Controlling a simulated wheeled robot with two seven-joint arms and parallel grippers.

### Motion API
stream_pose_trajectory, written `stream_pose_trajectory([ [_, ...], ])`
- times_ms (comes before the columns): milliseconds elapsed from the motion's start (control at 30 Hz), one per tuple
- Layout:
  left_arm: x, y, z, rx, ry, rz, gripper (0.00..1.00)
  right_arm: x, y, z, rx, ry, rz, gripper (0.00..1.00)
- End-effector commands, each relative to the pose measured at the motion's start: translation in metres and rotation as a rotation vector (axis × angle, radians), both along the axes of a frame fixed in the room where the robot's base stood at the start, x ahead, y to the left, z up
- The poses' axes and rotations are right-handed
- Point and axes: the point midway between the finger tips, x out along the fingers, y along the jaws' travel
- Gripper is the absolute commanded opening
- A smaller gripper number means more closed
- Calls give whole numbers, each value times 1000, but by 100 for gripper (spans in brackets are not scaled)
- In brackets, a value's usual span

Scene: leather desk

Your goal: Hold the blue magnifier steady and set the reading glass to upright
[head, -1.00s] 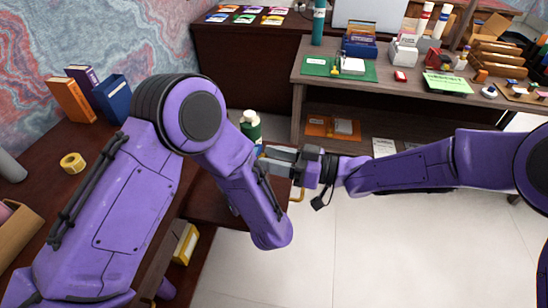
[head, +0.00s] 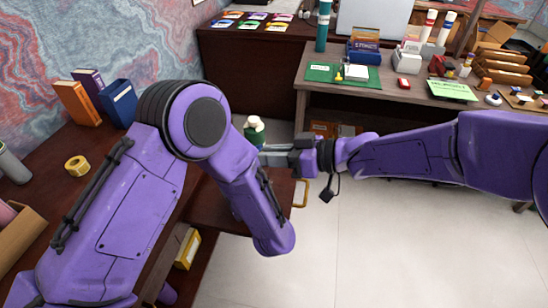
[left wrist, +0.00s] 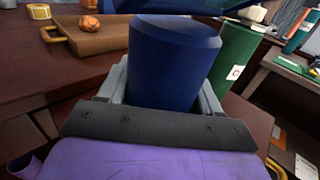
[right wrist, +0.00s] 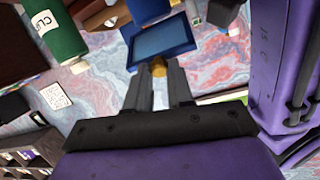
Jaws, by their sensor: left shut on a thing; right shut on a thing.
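The blue magnifier's dark blue cylindrical body (left wrist: 170,65) stands between my left gripper's fingers (left wrist: 160,85) in the left wrist view. The left gripper is shut on it. In the right wrist view the reading glass (right wrist: 162,40) is a light blue pane in a square blue frame, tilted in the picture, with a gold piece at its lower edge. My right gripper (right wrist: 160,72) is shut at that gold piece and frame edge; the exact contact is hard to see. In the head view my right gripper (head: 272,157) shows, while my left arm hides the left gripper and magnifier.
A green bottle with a white cap (head: 254,130) stands close beyond the grippers; it also shows in the left wrist view (left wrist: 234,55). A brown wooden tray (left wrist: 105,38) lies left of the magnifier. A yellow tape roll (head: 77,165) and books (head: 76,102) are on the left desk.

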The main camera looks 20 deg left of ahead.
Motion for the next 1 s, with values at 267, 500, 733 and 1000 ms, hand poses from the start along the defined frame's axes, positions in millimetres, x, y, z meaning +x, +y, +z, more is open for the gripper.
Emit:
stream_pose_trajectory([
  [267,0,0,0,-1,-1,-1,20,0,0,0,2,0,1,48],
  [500,0,0,0,-1,-1,0,20,0,0,0,2,0,1,48],
  [733,0,0,0,-1,-1,0,20,0,-28,9,4,0,-3,48],
  [1000,0,0,0,-1,-1,0,20,-1,-92,26,4,0,-2,48],
])
